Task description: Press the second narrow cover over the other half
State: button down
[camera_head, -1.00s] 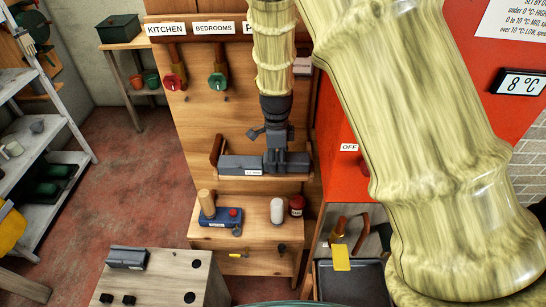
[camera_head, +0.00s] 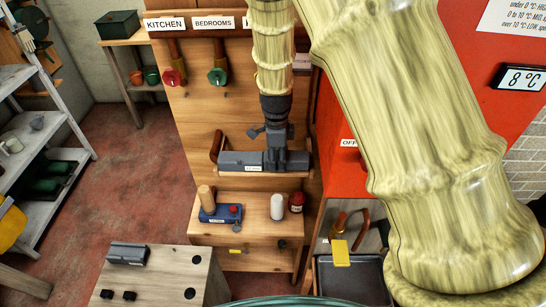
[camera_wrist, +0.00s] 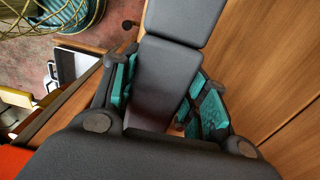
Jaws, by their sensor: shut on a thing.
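My gripper (camera_head: 277,162) is shut on a dark grey narrow cover (camera_wrist: 160,85), which lies between its teal-padded fingers in the wrist view. Another dark grey piece (camera_wrist: 186,18) lies just beyond it, end to end, with a thin seam between them. In the head view the grey pieces form a low row on the wooden ledge. The labelled left half (camera_head: 240,160) is left of my fingers, and the right part (camera_head: 299,159) shows on their other side. What lies under the held cover is hidden, so I cannot tell if it is fully seated.
A lower shelf holds a blue box (camera_head: 220,214), a white cylinder (camera_head: 277,207) and a dark red jar (camera_head: 296,202). A grey block (camera_head: 127,254) sits on the front table (camera_head: 165,270). A red cabinet (camera_head: 345,175) stands close on the right.

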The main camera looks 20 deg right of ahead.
jog(key=shift+f, duration=0.25)
jog(key=c, duration=0.7)
grip_release()
notch_tip(320, 180, up, 12)
jog(key=shift+w+a, duration=0.1)
dwell(0.4)
